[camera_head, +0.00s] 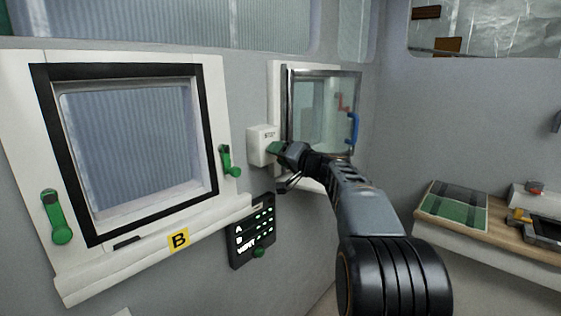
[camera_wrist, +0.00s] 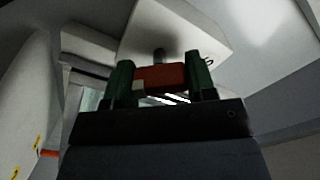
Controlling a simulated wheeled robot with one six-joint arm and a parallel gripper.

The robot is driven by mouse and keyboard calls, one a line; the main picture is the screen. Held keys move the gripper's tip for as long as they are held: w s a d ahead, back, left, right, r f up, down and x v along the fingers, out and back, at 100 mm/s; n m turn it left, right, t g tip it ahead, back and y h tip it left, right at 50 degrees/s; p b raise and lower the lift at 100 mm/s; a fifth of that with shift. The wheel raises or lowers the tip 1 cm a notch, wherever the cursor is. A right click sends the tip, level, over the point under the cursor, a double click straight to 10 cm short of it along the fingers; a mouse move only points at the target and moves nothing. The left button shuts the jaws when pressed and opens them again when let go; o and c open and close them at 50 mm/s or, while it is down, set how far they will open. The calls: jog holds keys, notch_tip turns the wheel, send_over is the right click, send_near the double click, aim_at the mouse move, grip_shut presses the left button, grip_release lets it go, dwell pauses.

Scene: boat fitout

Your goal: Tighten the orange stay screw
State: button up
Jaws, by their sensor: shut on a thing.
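The orange stay screw shows in the wrist view as an orange-red bar-shaped head (camera_wrist: 163,77) with a short dark shaft behind it, in front of a pale housing (camera_wrist: 195,35). My gripper (camera_wrist: 160,82) is shut on this head, with one green finger at each end of it. In the head view my gripper (camera_head: 280,148) is at the white box (camera_head: 262,143) beside the small framed window (camera_head: 320,110). There the screw head is hidden by my gripper. How tight the screw is cannot be told.
The small window has a blue handle (camera_head: 353,129) and a small red part (camera_head: 343,104). A wooden counter (camera_head: 490,222) stands at right.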

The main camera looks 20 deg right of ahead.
jog(key=m, duration=0.5)
jog(key=shift+m+b, duration=0.3)
jog(key=m+p, duration=0.1)
jog(key=m, duration=0.5)
jog(key=m+p, duration=0.3)
jog(key=m, duration=0.3)
jog(key=shift+m, duration=0.3)
jog(key=m+p, duration=0.3)
jog(key=m, duration=0.1)
jog(key=shift+m+p, duration=0.55)
jog(key=shift+m, duration=0.25)
jog(key=shift+f+m, duration=0.1)
jog(key=shift+m, duration=0.2)
jog(key=o, duration=0.9)
jog(key=shift+o, duration=0.2)
jog(key=shift+s, duration=0.1)
